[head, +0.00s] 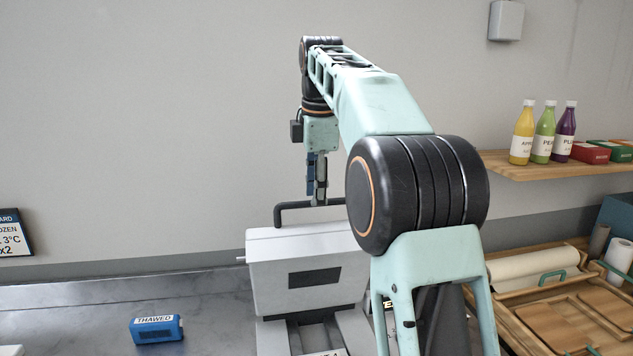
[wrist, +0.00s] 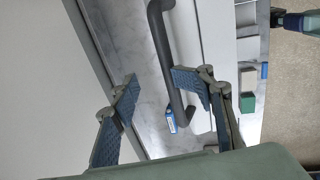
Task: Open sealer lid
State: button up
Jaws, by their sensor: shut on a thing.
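The grey-white sealer (head: 307,266) stands on the counter, partly behind my arm. Its lid bears a dark bar handle (head: 291,207) along the top. The handle also shows in the wrist view (wrist: 163,48), running down between the two blue finger pads. My gripper (head: 319,201) points down from above and is shut on the handle; its fingers show in the wrist view (wrist: 165,88). The right end of the handle and the right side of the sealer are hidden by my arm. I cannot tell whether there is a gap under the lid.
A wooden shelf (head: 555,165) at right holds juice bottles (head: 545,133) and small boxes. Wooden trays (head: 583,318) and a white roll (head: 530,264) fill the right side. The counter left of the sealer is mostly clear.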

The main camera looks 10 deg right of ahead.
jog(key=r, duration=0.4)
jog(key=s+r, duration=0.1)
jog(key=r, duration=0.1)
jog(key=shift+r, duration=0.1)
jog(key=shift+s+r, duration=0.25)
jog(key=shift+w, duration=0.1)
